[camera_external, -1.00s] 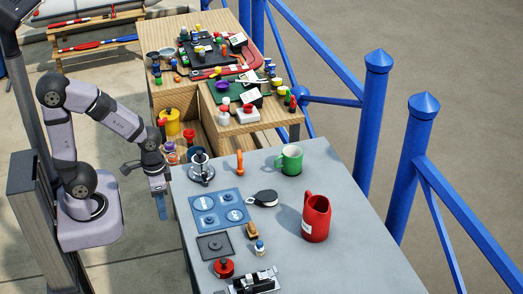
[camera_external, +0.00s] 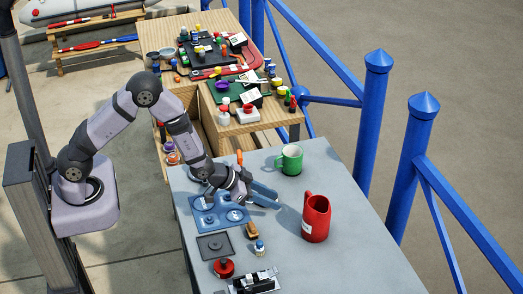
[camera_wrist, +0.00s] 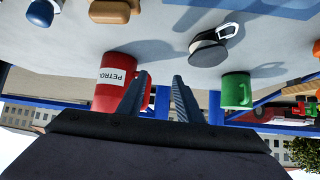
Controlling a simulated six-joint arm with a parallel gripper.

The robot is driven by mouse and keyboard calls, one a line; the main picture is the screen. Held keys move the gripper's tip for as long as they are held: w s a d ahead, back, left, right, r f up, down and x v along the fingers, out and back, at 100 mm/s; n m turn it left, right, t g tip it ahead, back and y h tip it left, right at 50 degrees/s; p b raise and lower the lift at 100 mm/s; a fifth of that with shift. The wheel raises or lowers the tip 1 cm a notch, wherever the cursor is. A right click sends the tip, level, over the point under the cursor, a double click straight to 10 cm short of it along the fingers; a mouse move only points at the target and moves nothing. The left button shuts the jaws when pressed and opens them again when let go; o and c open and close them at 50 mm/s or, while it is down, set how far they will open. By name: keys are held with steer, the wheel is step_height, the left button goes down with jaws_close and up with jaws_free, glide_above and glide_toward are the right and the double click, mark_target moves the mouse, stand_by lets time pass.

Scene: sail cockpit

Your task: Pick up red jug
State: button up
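The red jug (camera_external: 316,219) stands upright on the grey table, right of my gripper in the external view.
A green mug (camera_external: 291,160) stands at the table's back, also in the wrist view (camera_wrist: 236,91). A black pulley block (camera_wrist: 208,49) lies near my gripper. Bare table surrounds the jug.

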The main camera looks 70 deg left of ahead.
steer(key=w+d+t, duration=0.1)
steer(key=w, duration=0.1)
steer(key=w+d+t+h+p, duration=0.1)
steer(key=w+t, duration=0.1)
steer(key=shift+w+d+f, duration=0.1)
steer(key=shift+d, duration=0.1)
steer(key=shift+p+x, duration=0.65)
steer(key=shift+x, duration=0.4)
steer(key=shift+w+d+f+p, duration=0.1)
steer(key=shift+w+f+p, duration=0.05)
steer(key=shift+w+p, duration=0.8)
steer(key=shift+p+x, duration=0.55)
steer(key=shift+x, duration=1.1)
steer(key=shift+c, duration=0.5)
jaws_close()
